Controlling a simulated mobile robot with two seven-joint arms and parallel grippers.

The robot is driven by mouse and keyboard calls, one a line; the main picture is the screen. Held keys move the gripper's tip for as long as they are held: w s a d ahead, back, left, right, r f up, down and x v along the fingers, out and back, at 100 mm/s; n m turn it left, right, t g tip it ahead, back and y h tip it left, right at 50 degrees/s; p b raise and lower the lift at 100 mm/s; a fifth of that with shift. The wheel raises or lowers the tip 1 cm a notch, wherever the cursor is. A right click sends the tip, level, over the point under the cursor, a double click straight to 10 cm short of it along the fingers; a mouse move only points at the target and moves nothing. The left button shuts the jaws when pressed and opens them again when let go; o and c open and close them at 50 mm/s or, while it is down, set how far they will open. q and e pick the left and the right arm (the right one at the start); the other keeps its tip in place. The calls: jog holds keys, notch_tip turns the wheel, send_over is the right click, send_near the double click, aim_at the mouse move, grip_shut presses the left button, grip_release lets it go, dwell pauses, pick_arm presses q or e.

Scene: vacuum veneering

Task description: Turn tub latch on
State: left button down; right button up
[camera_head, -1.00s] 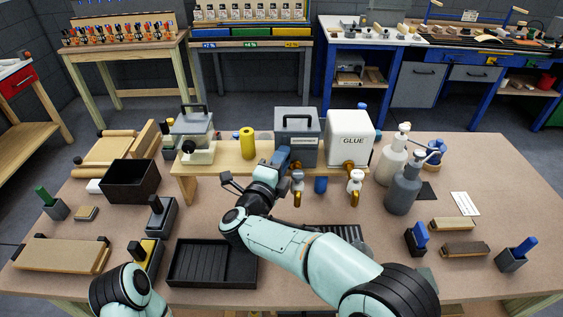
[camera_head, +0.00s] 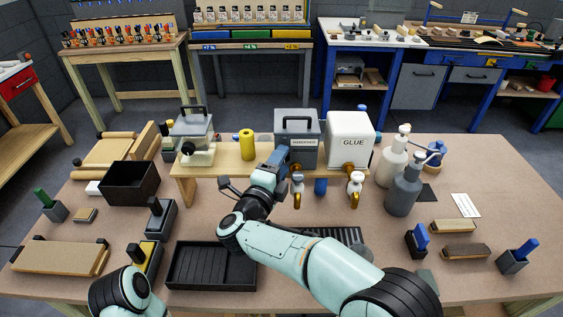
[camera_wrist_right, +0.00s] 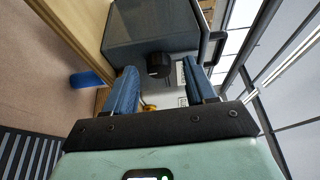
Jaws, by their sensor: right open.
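A grey tub with a dark carry handle and a white label (camera_head: 310,126) stands on the wooden shelf in the head view. In the right wrist view the tub (camera_wrist_right: 135,25) fills the upper middle, with a round black knob (camera_wrist_right: 158,65) on its face. I cannot tell how the knob is turned. My right gripper (camera_head: 281,157) is at the tub's front left side. In the wrist view my right gripper (camera_wrist_right: 160,68) is open, its blue fingers on either side of the knob, with no clear contact. My left gripper is out of view.
A white glue container (camera_head: 350,130) stands right of the tub. Taps (camera_head: 355,187) hang at the shelf's front. A yellow roll (camera_head: 247,144) stands to the left. A black tray (camera_head: 212,266) lies in front. Bottles (camera_head: 404,188) stand at the right.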

pick_arm(q)
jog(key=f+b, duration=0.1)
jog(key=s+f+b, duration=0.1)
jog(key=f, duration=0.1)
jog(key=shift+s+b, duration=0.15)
jog(key=shift+b, duration=0.15)
pick_arm(e)
jog(key=v, duration=1.2)
jog(key=shift+s, duration=0.3)
jog(key=shift+f, duration=0.1)
